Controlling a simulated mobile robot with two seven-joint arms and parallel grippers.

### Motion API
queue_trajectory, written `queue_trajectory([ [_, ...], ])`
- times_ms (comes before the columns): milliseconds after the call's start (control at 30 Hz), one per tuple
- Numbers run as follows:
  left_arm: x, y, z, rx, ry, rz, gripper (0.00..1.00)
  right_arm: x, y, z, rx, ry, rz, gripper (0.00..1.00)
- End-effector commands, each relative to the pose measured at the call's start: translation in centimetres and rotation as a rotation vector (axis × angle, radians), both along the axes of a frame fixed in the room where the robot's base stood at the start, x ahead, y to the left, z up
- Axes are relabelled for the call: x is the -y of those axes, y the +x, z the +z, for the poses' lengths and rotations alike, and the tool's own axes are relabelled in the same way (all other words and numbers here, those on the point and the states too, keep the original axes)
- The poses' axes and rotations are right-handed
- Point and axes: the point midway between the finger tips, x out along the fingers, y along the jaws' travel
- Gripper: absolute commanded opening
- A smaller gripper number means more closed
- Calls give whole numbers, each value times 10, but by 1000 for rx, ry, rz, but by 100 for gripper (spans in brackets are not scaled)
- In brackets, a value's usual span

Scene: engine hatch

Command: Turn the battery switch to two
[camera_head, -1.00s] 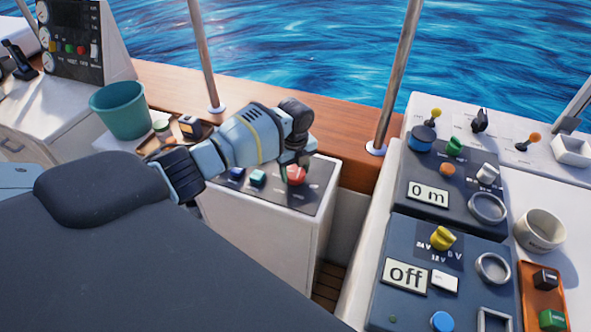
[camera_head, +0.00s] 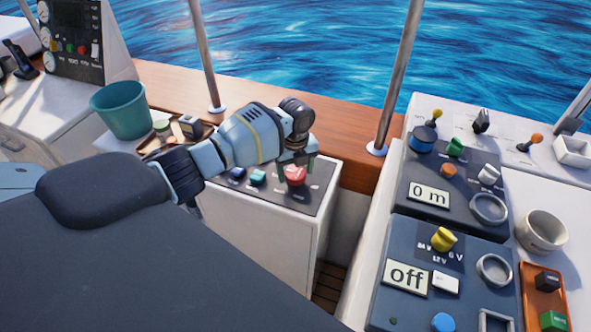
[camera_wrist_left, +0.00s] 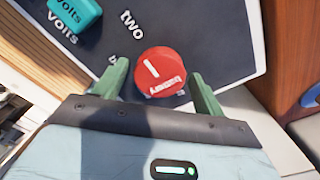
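The battery switch is a round red knob (camera_head: 296,174) on the dark top panel of a white console. In the left wrist view the red knob (camera_wrist_left: 160,64) has a short white mark and small white lettering. The word "two" is on the panel up and left of it; another label beside the knob is partly hidden. My left gripper (camera_head: 297,168) is over the knob. In the left wrist view its green fingers (camera_wrist_left: 160,82) are open, one on each side of the knob, with gaps visible. My right gripper is not in view.
A teal knob (camera_head: 258,178) and a blue knob (camera_head: 237,173) sit left of the red one. A green bucket (camera_head: 122,109) stands behind my left arm. A rail post (camera_head: 402,75) and an instrument console (camera_head: 375,300) are to the right.

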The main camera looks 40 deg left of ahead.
Motion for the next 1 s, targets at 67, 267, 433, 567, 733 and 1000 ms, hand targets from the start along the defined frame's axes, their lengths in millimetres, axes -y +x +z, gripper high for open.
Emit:
queue_trajectory([
  [67,0,0,0,0,0,1,75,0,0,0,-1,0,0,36],
  [267,0,0,0,0,0,2,75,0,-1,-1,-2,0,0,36],
  [433,0,1,11,3,-1,3,75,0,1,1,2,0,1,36],
  [567,0,1,31,5,0,1,75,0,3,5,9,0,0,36],
  [733,0,1,58,5,0,2,75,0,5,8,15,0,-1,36],
  [1000,0,0,78,1,-1,1,75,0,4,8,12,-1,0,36],
])
